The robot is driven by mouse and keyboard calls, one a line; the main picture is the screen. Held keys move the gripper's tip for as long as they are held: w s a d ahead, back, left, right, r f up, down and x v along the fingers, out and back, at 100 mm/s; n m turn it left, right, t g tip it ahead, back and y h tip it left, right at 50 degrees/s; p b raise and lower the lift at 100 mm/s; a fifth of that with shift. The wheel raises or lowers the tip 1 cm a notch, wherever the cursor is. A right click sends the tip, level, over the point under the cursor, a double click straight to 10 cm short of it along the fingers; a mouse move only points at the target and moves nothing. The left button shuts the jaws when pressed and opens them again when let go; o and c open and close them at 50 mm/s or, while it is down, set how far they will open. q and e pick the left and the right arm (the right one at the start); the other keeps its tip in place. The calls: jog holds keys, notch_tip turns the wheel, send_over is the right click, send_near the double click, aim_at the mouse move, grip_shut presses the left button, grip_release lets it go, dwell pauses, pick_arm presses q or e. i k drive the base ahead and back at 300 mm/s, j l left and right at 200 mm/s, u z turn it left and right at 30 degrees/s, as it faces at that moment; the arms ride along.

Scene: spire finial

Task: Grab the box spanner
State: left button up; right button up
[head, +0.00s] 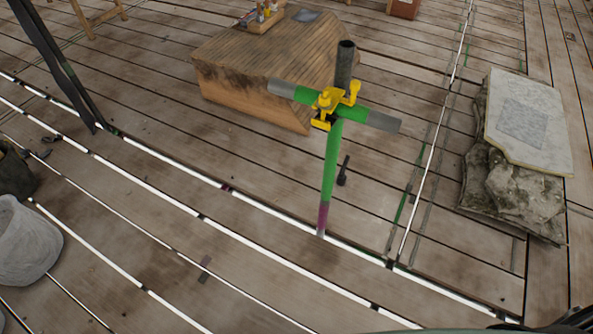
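A small dark tool (343,172) with a thin shaft and a wider lower end is on the deck, just right of the green pole (330,165). It may be the box spanner, but it is too small to be sure. The pole stands upright with a purple lower end. A green cross tube with grey ends (360,114) meets it at a yellow clamp (330,101). A dark grey tube (345,65) rises above the clamp. Neither of my grippers is in view.
A wooden block (255,95) stands behind the pole, with a small tray of items (262,17) on top. A stone slab (525,130) rests on rough rock at right. A grey bucket (25,240) is at left. The planked deck has bright gaps; its front middle is mostly clear.

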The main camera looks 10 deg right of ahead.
aim_at(341, 179)
jog(key=i+l+u, duration=0.15)
jog(key=u, duration=0.3)
jog(key=l+u, duration=0.2)
jog(key=u, duration=0.25)
jog(key=i+l+u, duration=0.15)
jog(key=u, duration=0.3)
jog(key=l+u, duration=0.45)
jog(key=j, duration=0.1)
